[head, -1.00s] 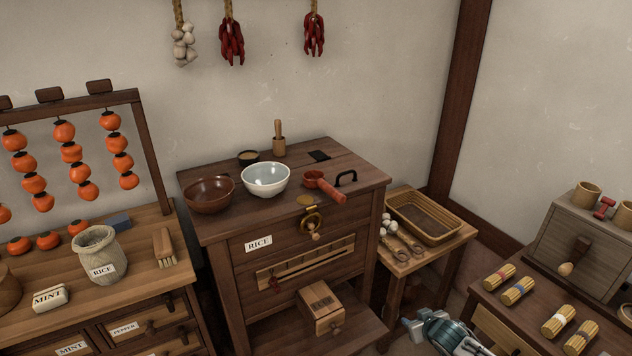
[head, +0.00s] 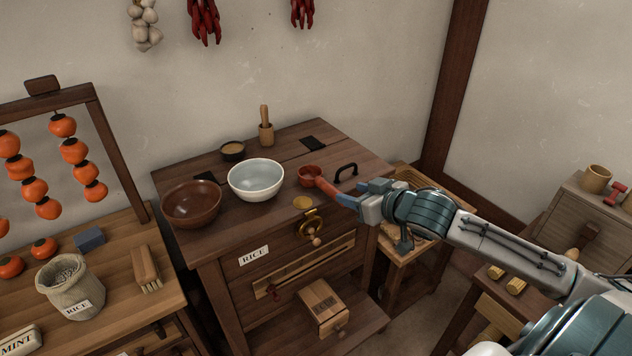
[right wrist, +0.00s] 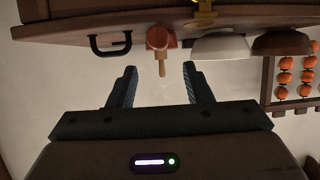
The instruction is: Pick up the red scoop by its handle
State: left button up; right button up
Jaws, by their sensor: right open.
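The red scoop (head: 309,174) lies on the wooden cabinet top, its bowl to the left and its handle (head: 327,187) pointing toward the front right. My right gripper (head: 361,194) is at the handle's outer end, with a finger covering part of it. In the right wrist view, which is upside down, the open fingers (right wrist: 159,68) stand apart and empty, and the scoop (right wrist: 157,38) shows end-on beyond the tips, lined up with the gap. I cannot tell whether a finger touches the handle. My left gripper is out of view.
A black bar handle (head: 346,173) rises from the cabinet top just behind the scoop. The white bowl (head: 256,181) stands left of it, with a brown bowl (head: 191,206) farther left. The wicker basket is partly hidden behind my arm.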

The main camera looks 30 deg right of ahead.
aim_at(331, 187)
jog(key=shift+x, duration=1.8)
jog(key=shift+w+a+f+p, duration=0.2)
jog(key=shift+w+p, duration=0.2)
jog(key=shift+w, duration=0.25)
jog(key=p+x, duration=0.1)
jog(key=x, duration=0.2)
jog(key=shift+w+f, duration=0.35)
jog(key=shift+w, duration=0.2)
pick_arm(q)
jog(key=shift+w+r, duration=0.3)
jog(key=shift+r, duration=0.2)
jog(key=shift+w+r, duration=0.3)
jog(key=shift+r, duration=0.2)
pick_arm(e)
grip_shut()
jog(key=shift+r, duration=0.1)
